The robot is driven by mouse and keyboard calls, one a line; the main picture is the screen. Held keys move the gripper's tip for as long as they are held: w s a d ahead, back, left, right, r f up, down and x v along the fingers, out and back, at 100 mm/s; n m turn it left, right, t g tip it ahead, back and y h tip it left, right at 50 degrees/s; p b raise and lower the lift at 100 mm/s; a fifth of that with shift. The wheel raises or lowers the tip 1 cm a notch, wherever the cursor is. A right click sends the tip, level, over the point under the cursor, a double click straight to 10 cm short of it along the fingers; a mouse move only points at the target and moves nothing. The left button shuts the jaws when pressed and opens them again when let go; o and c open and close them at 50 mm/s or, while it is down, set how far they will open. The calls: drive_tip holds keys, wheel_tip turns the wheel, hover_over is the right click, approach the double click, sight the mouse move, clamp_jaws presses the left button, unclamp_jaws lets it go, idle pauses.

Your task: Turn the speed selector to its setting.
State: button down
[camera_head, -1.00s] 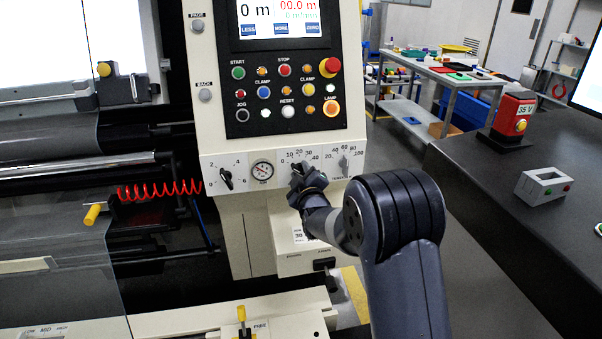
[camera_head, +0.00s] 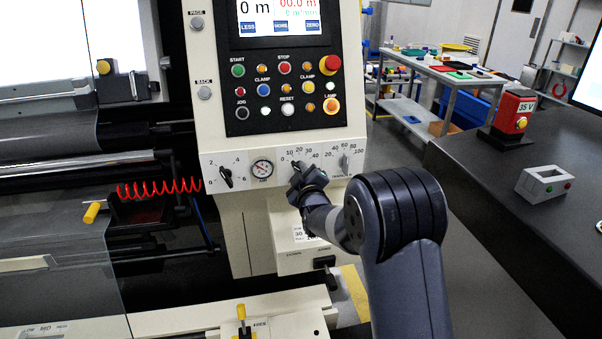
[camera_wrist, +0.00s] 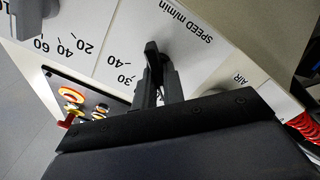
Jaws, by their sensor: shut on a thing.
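The speed selector (camera_head: 297,167) is a dark knob on the sloped lower strip of the cream control panel, under a printed scale from 0 to 40. In the wrist view the black knob (camera_wrist: 152,50) stands out from the white plate beside the printed "SPEED m/min", with the 30 and 40 marks near it. My gripper (camera_wrist: 158,70) is shut on the knob, one finger on each side. In the head view my gripper (camera_head: 301,174) covers part of the knob, and I cannot tell which mark it points to there.
A second knob (camera_head: 344,161) with a scale to 100 is close on the right. A gauge (camera_head: 262,168) and another selector (camera_head: 225,178) are on the left. Push buttons and a red emergency stop (camera_head: 331,63) sit above. A dark bench (camera_head: 480,185) stands at right.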

drive_tip(key=shift+f+b, duration=0.15)
drive_tip(key=shift+b, duration=0.2)
drive_tip(key=shift+d+m+b, duration=0.2)
drive_tip(key=shift+m+b, duration=7.5)
drive_tip(key=shift+b, duration=0.65)
drive_tip(key=shift+r, duration=0.2)
drive_tip(key=c, duration=1.5)
unclamp_jaws()
drive_tip(key=shift+w, duration=0.1)
drive_tip(key=v, duration=1)
drive_tip(key=shift+s, duration=0.4)
